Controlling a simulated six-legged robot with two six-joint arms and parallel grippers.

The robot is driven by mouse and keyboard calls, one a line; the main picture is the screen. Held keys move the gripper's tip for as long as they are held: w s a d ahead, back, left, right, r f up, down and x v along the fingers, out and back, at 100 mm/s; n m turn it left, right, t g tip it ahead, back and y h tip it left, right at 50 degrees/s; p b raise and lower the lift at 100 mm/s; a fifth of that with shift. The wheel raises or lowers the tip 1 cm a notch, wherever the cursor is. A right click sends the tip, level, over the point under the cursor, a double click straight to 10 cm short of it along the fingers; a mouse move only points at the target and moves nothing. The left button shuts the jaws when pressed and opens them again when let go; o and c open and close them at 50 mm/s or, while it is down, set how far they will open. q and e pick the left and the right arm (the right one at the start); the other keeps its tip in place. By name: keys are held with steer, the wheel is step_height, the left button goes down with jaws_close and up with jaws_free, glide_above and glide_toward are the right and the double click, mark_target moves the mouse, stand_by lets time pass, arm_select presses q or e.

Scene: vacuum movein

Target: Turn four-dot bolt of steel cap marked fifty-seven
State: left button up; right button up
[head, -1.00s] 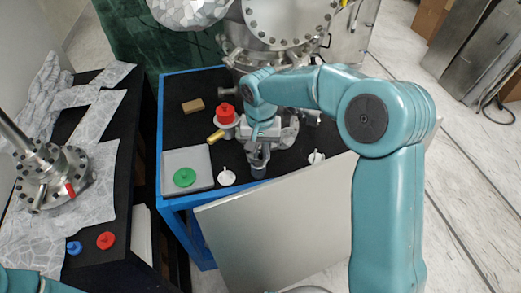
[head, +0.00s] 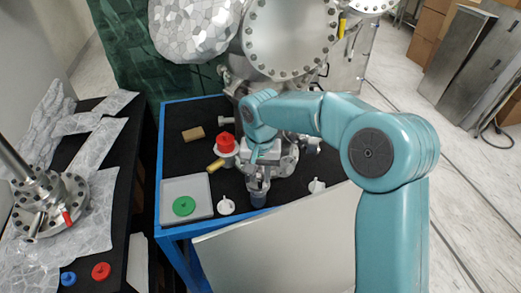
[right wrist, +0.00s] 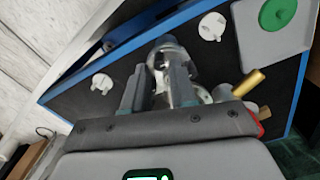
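My right gripper (head: 258,190) points down over the front part of the blue-edged black table. In the right wrist view its two dark fingers (right wrist: 156,88) stand apart, with a bare steel part (right wrist: 166,48) beyond and between them. I cannot tell whether the fingers touch it. More steel flange parts (head: 290,155) show behind the gripper, partly hidden by my arm. No fifty-seven mark or four-dot bolt is legible in either view. My left gripper is not in view.
A grey tray (head: 171,192) holds a green knob (head: 184,206). White caps (head: 226,206) (head: 317,186) stand on either side of the gripper. A red-topped part (head: 225,142), a brass cylinder (head: 215,165) and a tan block (head: 193,133) lie behind. A pale panel (head: 290,250) stands in front.

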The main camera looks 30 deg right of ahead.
mark_target(261, 181)
step_height(261, 181, up, 14)
steer(key=p, duration=0.1)
steer(key=o, duration=0.3)
steer(key=shift+s, duration=0.15)
